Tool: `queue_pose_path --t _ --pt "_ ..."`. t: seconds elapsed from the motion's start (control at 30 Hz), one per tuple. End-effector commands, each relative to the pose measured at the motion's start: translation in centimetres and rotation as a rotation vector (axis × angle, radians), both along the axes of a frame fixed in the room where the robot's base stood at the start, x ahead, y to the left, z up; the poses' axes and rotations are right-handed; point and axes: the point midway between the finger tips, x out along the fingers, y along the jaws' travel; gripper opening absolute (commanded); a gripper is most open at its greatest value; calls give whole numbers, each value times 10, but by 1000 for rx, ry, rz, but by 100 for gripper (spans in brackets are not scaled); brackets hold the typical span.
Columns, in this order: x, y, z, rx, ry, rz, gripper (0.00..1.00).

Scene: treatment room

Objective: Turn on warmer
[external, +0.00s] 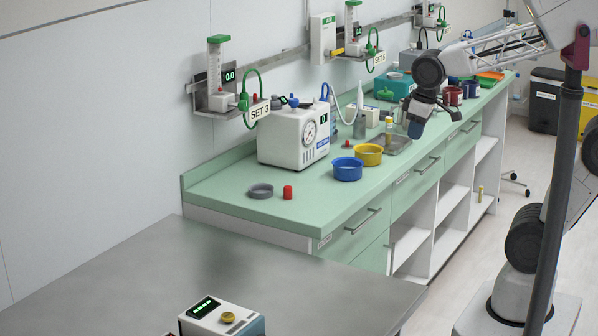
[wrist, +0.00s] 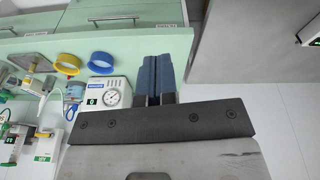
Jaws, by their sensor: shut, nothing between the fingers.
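A white and blue box (external: 222,317) with a lit green display and a yellow knob (external: 227,317) stands on the steel table; no label on it can be read as a warmer. Part of this box shows at the right edge of the wrist view (wrist: 312,32). My gripper (external: 415,129) is raised over the front side of the green counter, well apart from the box. Its blue fingers (wrist: 152,78) are together and empty. A white machine (external: 293,137) with a round gauge and small display stands on the counter; it also shows in the wrist view (wrist: 104,92).
Blue (external: 347,169) and yellow (external: 369,154) bowls, a grey dish (external: 261,190) and a red-capped item (external: 287,192) sit on the green counter (external: 225,192). The steel table (external: 130,275) is clear around the box. A dark pole (external: 553,190) stands at right.

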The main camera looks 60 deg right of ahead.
Motion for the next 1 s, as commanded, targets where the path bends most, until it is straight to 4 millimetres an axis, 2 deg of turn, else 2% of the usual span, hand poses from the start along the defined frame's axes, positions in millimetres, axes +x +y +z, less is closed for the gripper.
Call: queue_pose_path --t 0.1,0.57,1.0 --pt "22 17 6 -8 7 57 0" --pt "97 93 24 -41 24 266 0" --pt "158 187 27 -76 38 470 0"
